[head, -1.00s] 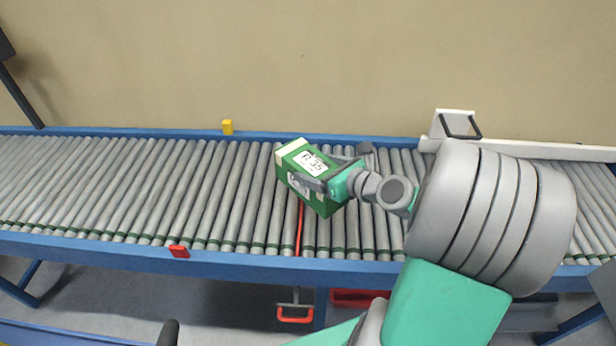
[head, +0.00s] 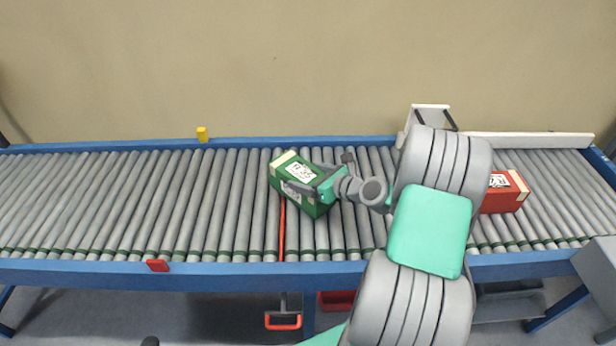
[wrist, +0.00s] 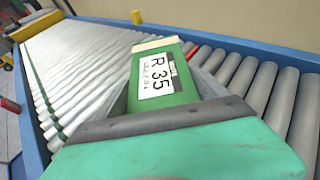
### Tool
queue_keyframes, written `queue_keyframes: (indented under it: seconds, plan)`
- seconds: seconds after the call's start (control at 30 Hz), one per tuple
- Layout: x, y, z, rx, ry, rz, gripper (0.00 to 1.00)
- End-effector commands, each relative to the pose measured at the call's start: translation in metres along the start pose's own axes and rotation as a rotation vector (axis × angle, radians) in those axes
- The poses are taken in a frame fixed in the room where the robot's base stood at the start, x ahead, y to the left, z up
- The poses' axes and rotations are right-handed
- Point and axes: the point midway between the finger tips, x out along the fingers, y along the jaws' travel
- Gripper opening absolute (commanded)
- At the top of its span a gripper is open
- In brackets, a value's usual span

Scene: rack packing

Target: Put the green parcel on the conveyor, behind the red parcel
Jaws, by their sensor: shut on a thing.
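The green parcel (head: 305,181) has cream end bands and white labels; the label on top reads R 35 in the wrist view (wrist: 183,85). My gripper (head: 318,188) is shut on it, over the middle of the conveyor (head: 180,205). I cannot tell whether the parcel's underside touches the rollers. The red parcel (head: 503,192) sits on the rollers at the right, partly hidden behind my arm. A gap of bare rollers, partly covered by my arm, lies between the two parcels.
A red line (head: 283,228) crosses the conveyor beside the green parcel. A white guide rail (head: 530,140) and bracket stand at the back right. A yellow block (head: 202,134) and a red block (head: 157,265) sit on the blue side rails. Rollers at the left are clear.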

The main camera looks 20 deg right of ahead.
Motion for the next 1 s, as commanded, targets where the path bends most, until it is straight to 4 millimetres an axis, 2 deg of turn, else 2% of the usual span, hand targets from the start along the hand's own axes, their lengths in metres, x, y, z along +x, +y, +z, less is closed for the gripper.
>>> queue_keyframes:
  seconds: [0.07, 0.1, 0.3, 0.6, 0.73, 1.0]
  plan:
    - [0.001, 0.000, -0.001, 0.000, -0.002, 0.000, 0.12]
    - [0.001, 0.000, -0.002, 0.001, 0.000, 0.000, 0.84]
    - [0.001, 0.000, -0.002, 0.001, 0.000, 0.000, 1.00]
    - [-0.002, 0.000, 0.002, 0.000, 0.000, -0.001, 1.00]
    - [-0.025, -0.002, 0.001, 0.002, 0.001, -0.005, 1.00]
    - [-0.094, -0.002, 0.002, 0.002, 0.001, -0.006, 1.00]
